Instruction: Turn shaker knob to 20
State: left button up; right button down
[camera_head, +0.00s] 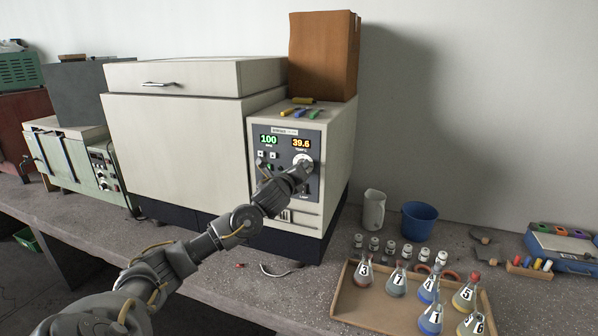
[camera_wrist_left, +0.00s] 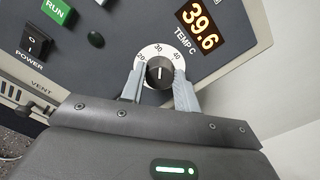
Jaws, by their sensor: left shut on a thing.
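The shaker (camera_head: 175,140) is a large cream box with a dark control panel on its right front. Its temperature knob (camera_wrist_left: 159,72) is black, on a white dial (camera_wrist_left: 148,52) marked 20, 30 and 40, below the TEMP C label. The orange display (camera_wrist_left: 202,23) above it reads 39.6. My left gripper (camera_head: 301,168) reaches the panel from the front, and its two fingers are shut on the knob, one on each side, in the wrist view (camera_wrist_left: 160,90). The gripper partly covers the dial in the head view. My right gripper is not in view.
A green display (camera_head: 268,140) reads 100. A RUN button (camera_wrist_left: 56,10) and a power switch (camera_wrist_left: 35,40) sit left of the knob. A brown box (camera_head: 322,55) stands on the shaker. A tray (camera_head: 345,300) of numbered flasks and a blue cup (camera_head: 418,222) are at right.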

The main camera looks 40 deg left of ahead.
pick_arm(q)
jog(key=n, duration=1)
jog(key=shift+f+n+p, duration=0.15)
jog(key=shift+n+p, duration=0.15)
jog(key=shift+p, duration=0.1)
jog(key=shift+n, duration=0.3)
jog(key=o, duration=1)
jog(key=shift+a, duration=0.1)
jog(key=b+v, duration=0.3)
jog(key=v, duration=0.7)
jog(key=shift+s+b, duration=0.3)
jog(key=shift+s, duration=0.05)
